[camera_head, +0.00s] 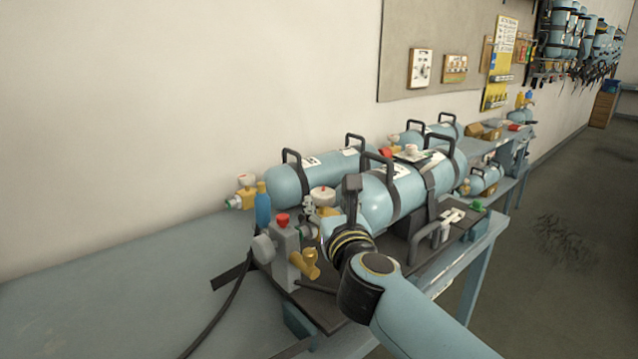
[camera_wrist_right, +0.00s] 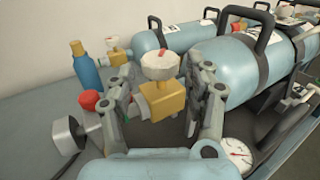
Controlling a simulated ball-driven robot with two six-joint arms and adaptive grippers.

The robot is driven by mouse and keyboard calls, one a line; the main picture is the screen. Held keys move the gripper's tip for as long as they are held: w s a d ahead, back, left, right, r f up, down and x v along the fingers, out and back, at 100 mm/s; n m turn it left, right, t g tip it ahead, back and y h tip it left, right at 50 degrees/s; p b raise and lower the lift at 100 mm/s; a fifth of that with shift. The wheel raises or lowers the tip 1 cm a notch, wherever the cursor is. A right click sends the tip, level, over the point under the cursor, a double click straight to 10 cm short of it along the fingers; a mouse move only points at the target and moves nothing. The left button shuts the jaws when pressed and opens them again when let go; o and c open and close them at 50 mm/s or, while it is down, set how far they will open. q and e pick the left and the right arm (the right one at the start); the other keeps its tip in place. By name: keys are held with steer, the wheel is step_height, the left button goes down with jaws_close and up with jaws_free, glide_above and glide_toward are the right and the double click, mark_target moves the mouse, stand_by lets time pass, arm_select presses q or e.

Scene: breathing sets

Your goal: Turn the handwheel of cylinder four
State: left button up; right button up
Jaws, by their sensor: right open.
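A white handwheel (camera_head: 322,196) with a red mark tops a brass valve at the near end of the front light-blue cylinder (camera_head: 376,203). In the right wrist view the handwheel (camera_wrist_right: 160,66) and brass valve body (camera_wrist_right: 164,101) stand between the fingers of my right gripper (camera_wrist_right: 162,78). The fingers are open, one on each side; I cannot tell if either touches. In the head view my right arm and wrist hide most of the gripper. A second white handwheel (camera_head: 246,180) sits on the rear cylinder (camera_head: 314,174). The cylinder numbers are too small to read surely. My left gripper is out of view.
A blue bottle (camera_head: 262,208) and a grey block with a red knob (camera_head: 282,220) stand left of the valve. A round gauge (camera_wrist_right: 238,154) lies low at right in the wrist view. Black carrying handles (camera_head: 293,165) rise above the cylinders. The bench's left part (camera_head: 120,290) is clear.

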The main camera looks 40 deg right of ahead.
mark_target(321, 188)
steer(key=x, duration=0.9)
steer(key=shift+w, duration=0.1)
jaws_close()
steer(key=shift+f, duration=0.1)
stand_by(0.8)
